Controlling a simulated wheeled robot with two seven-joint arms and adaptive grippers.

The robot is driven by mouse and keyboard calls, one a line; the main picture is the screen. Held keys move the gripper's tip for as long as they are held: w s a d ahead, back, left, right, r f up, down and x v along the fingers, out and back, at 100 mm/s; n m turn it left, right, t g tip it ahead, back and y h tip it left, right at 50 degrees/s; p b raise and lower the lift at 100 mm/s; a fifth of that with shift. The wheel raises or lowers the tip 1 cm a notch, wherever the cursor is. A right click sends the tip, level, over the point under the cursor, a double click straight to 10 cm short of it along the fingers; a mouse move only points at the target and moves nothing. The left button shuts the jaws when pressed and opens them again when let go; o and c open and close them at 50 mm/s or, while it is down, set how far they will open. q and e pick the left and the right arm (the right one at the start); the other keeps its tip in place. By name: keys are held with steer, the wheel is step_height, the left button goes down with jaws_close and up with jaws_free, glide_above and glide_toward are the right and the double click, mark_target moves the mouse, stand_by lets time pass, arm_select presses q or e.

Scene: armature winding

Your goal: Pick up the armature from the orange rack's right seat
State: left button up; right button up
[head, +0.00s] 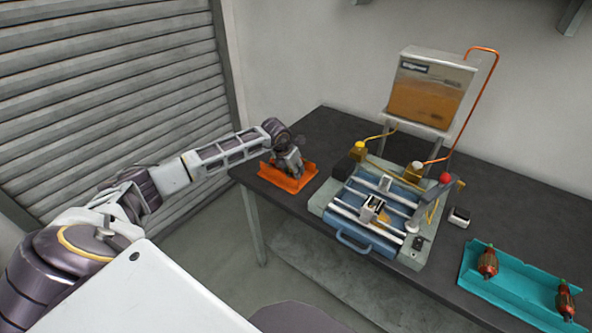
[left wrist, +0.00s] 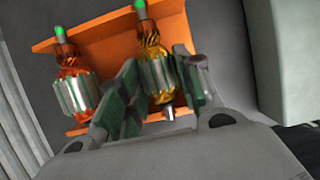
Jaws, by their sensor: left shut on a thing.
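The orange rack (head: 297,183) lies at the left end of the dark table; my left gripper (head: 290,166) is over it and hides its contents in the head view. The left wrist view shows the rack (left wrist: 104,36) with two armatures. The right-hand armature (left wrist: 158,76) has yellow windings, a silver core and a green tip. My left gripper (left wrist: 162,86) is shut on it, one finger on each side, and it still appears within the rack. The left-hand armature (left wrist: 73,90), with orange-red windings, sits apart from the fingers. My right gripper is not in view.
A winding machine with a blue bed (head: 357,241) stands right of the rack, with an upright panel (head: 431,91) behind it. A teal rack (head: 522,282) with two red-brown armatures is at the right. A small box (head: 459,217) stands between. The back right table is clear.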

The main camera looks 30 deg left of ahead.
arm_select(q)
steer(key=shift+r, duration=0.6)
step_height(320, 180, up, 8)
steer(key=shift+f+b, duration=0.15)
steer(key=shift+b, duration=0.5)
steer(key=shift+r, duration=0.55)
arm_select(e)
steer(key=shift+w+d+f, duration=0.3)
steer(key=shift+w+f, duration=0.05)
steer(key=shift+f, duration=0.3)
